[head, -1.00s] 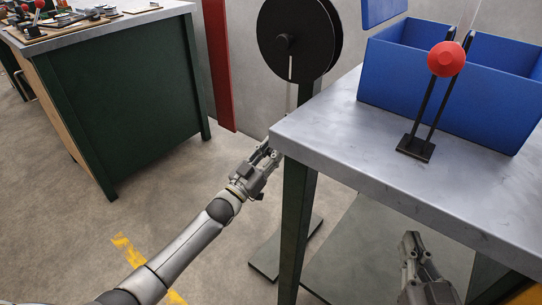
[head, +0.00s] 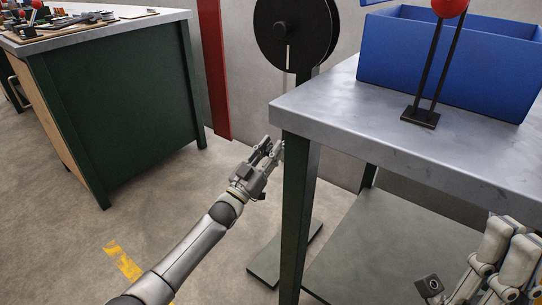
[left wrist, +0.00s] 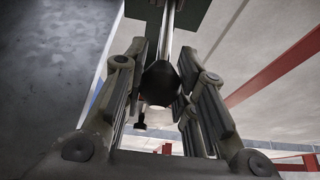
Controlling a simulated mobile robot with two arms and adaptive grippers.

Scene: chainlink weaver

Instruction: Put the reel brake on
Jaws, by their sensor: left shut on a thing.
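The black reel (head: 297,30) stands upright on a dark post behind the table's left corner. My left gripper (head: 271,150) is below the reel, beside that corner. In the left wrist view, my left gripper (left wrist: 170,100) has its fingers on both sides of a dark faceted knob (left wrist: 160,82) at the end of a metal rod (left wrist: 167,40), and is shut on it. Whether this is the reel brake's handle I cannot tell for sure. In the head view the knob is too small to make out. My right gripper (head: 495,255) is at the lower right, its opening unclear.
The metal-topped table (head: 330,125) stands close on the right of my left gripper. On it are a blue bin (head: 450,75) and a lever with a red ball (head: 449,6). A green bench (head: 120,110) and a red post (head: 214,70) are at left. The floor between is clear.

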